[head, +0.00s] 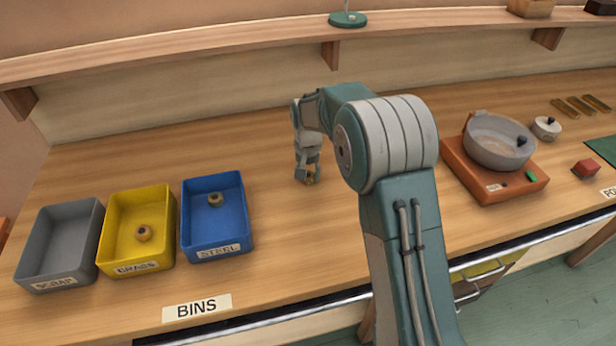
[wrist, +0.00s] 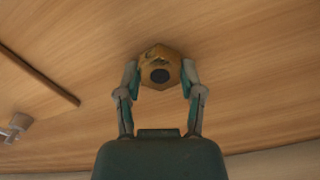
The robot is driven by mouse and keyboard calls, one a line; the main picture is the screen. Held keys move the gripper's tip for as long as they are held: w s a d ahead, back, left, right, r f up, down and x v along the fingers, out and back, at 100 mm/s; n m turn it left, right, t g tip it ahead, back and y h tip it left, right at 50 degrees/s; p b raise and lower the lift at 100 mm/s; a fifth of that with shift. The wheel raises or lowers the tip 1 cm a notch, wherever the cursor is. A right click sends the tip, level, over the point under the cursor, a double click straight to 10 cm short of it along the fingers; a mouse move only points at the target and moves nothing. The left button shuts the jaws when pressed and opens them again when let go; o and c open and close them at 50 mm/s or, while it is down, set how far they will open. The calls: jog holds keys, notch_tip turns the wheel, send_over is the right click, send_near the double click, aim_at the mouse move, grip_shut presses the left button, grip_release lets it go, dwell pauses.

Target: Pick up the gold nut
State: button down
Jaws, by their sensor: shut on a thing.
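A gold nut (wrist: 160,68) with a dark round hole sits between the fingertips of my gripper (wrist: 160,78) in the wrist view. Both fingers touch its sides, so my gripper is shut on it. In the head view my gripper (head: 308,178) points down at the bench, right of the blue bin, and the nut (head: 312,180) shows only as a small gold patch at the fingertips. I cannot tell whether the nut touches the bench or is just above it.
Grey (head: 62,282), yellow (head: 110,250) and blue (head: 190,235) bins stand at left. The yellow and blue bins each hold a nut-like piece. A grey bowl (head: 482,160) sits on an orange scale (head: 470,185) at right. A shelf (head: 220,48) runs behind. Bench around my gripper is clear.

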jog(key=shift+a+f, duration=0.1)
jog(key=shift+a, duration=0.05)
jog(key=shift+a, duration=0.1)
jog(key=shift+r, duration=0.5)
notch_tip(320, 180, up, 3)
jog(key=shift+s+f, duration=0.1)
jog(key=shift+f, duration=0.1)
jog(key=s+a+r, duration=0.4)
jog(key=s+r, duration=0.5)
jog(key=s, duration=0.4)
jog(key=shift+s+r, duration=0.2)
jog(key=shift+r, duration=0.05)
